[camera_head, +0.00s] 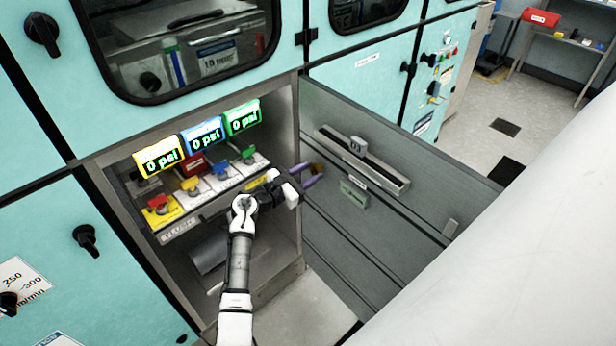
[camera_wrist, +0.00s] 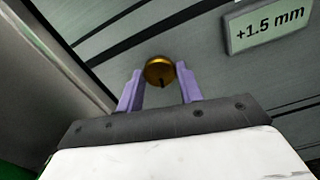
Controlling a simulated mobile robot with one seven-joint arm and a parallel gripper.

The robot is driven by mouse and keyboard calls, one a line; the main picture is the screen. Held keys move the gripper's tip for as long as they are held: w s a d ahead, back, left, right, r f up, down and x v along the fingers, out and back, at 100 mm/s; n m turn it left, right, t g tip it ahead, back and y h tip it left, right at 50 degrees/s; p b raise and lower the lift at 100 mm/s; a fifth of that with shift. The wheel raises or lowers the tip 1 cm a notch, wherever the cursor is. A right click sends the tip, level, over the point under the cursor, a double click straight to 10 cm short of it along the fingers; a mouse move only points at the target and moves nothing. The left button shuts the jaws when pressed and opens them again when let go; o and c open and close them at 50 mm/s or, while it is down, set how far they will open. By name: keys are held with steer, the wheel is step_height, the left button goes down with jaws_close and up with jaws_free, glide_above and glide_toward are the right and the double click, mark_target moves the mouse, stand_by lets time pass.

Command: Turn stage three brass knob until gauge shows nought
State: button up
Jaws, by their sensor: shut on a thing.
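The brass knob (camera_wrist: 160,70) sits on the grey door panel, between the purple fingertips of my gripper (camera_wrist: 160,78) in the wrist view. My gripper is shut on the knob. In the head view, my gripper (camera_head: 312,178) reaches the panel at the open bay's right side, and the knob (camera_head: 317,169) is mostly covered by the fingers. The gauge (camera_wrist: 268,24) is a pale green display reading +1.5 mm at the upper right of the wrist view. In the head view, the gauge (camera_head: 354,193) is right of the knob, its reading too small to tell.
A tag marked 03 (camera_head: 358,146) stands above a long rail (camera_head: 375,170) on the panel. Left of my arm, an open bay holds several coloured valves (camera_head: 190,184) under three displays reading 0 psi (camera_head: 203,135). The bay's edge (camera_wrist: 60,85) is close left of my gripper.

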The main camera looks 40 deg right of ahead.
steer(key=m+b, duration=0.1)
steer(key=m, duration=0.1)
steer(key=m+b, duration=0.1)
steer(key=b, duration=0.1)
steer(key=m+b, duration=0.1)
steer(key=m, duration=0.1)
steer(key=shift+f+m+b, duration=0.25)
steer(key=shift+m+b, duration=0.05)
steer(key=m+b, duration=0.5)
steer(key=shift+m, duration=0.3)
steer(key=m+b, duration=0.5)
steer(key=b, duration=0.1)
steer(key=m+b, duration=0.3)
steer(key=m, duration=0.1)
steer(key=shift+b, duration=0.35)
steer(key=shift+r+m+b, duration=0.1)
steer(key=shift+m+b, duration=0.45)
steer(key=shift+m, duration=0.05)
steer(key=shift+s, duration=0.1)
steer(key=o, duration=1)
steer(key=shift+r, duration=0.1)
steer(key=shift+a, duration=0.1)
